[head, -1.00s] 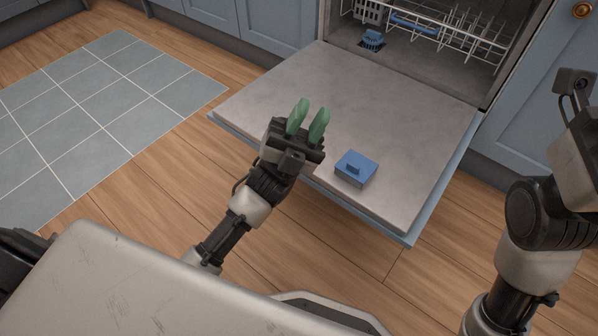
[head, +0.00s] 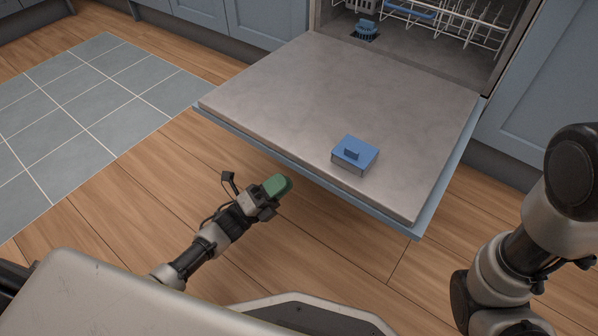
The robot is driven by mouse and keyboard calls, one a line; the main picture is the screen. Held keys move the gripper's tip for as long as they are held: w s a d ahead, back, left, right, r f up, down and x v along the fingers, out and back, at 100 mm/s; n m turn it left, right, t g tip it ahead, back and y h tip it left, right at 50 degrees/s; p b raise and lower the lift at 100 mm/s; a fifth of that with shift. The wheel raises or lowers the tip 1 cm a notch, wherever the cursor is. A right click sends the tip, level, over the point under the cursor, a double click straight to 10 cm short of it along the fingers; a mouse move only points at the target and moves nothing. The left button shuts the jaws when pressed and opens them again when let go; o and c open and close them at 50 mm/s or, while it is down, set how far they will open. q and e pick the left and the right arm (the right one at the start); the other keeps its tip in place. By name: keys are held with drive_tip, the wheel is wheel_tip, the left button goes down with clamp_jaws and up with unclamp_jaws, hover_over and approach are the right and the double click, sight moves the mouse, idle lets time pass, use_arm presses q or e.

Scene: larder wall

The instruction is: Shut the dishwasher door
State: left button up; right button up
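The dishwasher door (head: 330,95) is folded down, lying about level in front of the dishwasher's open tub (head: 440,50). A blue dispenser block (head: 355,154) sits on the door's inner face near its outer edge. My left gripper (head: 277,186) is low, in front of the door's outer edge, and looks apart from it. It is turned side-on, so one green finger covers the other and its opening is hidden. My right arm shows at the right, but its gripper is out of the frame.
A white wire rack (head: 450,24) stands inside the tub, with a blue part (head: 367,31) on the tub floor. Blue cabinets flank the dishwasher. Grey floor tiles (head: 90,110) lie at the left. Wooden floor (head: 130,190) in front of the door is clear.

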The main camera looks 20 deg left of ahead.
sight(299, 170)
use_arm(q)
drive_tip(key=shift+b+x, duration=0.85)
drive_tip(key=shift+x, duration=1.95)
clamp_jaws()
